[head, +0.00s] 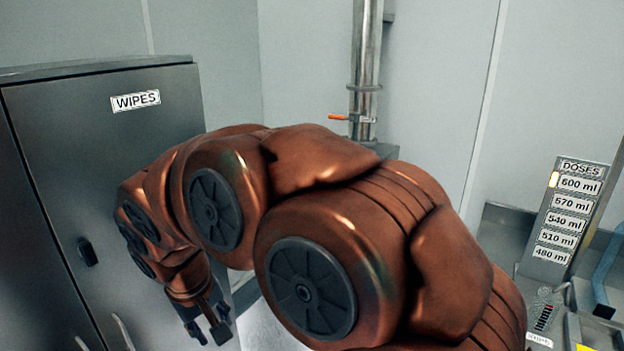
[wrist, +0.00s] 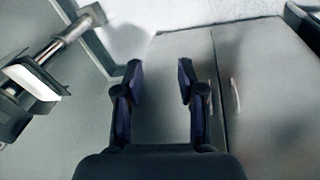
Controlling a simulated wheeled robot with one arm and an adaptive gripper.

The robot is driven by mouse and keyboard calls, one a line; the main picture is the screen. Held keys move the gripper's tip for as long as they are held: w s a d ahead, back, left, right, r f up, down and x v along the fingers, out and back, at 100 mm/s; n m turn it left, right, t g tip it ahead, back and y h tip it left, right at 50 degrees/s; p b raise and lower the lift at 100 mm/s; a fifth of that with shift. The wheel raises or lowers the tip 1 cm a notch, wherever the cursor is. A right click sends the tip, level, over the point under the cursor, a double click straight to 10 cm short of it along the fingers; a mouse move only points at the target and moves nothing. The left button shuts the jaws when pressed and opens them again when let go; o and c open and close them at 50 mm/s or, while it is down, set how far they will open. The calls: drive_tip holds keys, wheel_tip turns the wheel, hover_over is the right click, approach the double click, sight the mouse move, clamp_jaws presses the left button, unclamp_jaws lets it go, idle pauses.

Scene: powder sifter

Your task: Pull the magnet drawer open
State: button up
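My gripper (head: 209,331) hangs low in the head view, in front of the grey cabinet's lower part. In the wrist view its two dark fingers (wrist: 160,80) stand apart with nothing between them. I cannot pick out the magnet drawer for sure in either view. A metal pipe with a dark block and a pale flat face (wrist: 36,80) shows at the left of the wrist view, apart from the fingers; I cannot tell whether the drawer is part of it. In the head view my arm hides much of the middle.
The grey cabinet (head: 60,150) labelled WIPES fills the left; its door handle (wrist: 235,95) shows in the wrist view. A vertical steel pipe (head: 366,60) with an orange lever (head: 338,117) stands behind my arm. A DOSES board (head: 571,211) stands at right.

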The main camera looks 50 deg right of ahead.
drive_tip(key=w+d+m+t+h+b, duration=0.4)
drive_tip(key=w+d+m+h+b, duration=0.3)
drive_tip(key=w+d, duration=2.15)
drive_tip(key=d+m+h+p, duration=0.1)
drive_tip(key=d+m+h, duration=0.1)
drive_tip(key=d, duration=1.1)
drive_tip(key=s+d+f+m+h, duration=0.1)
drive_tip(key=d+m+h, duration=0.1)
drive_tip(key=d, duration=1.2)
drive_tip(key=s+d+f+m+h+p, duration=0.1)
drive_tip(key=d+h, duration=0.3)
drive_tip(key=d, duration=1)
drive_tip(key=shift+s+d+m+g+p, duration=0.1)
drive_tip(key=shift+s+m+g+p, duration=0.2)
drive_tip(key=shift+m, duration=0.2)
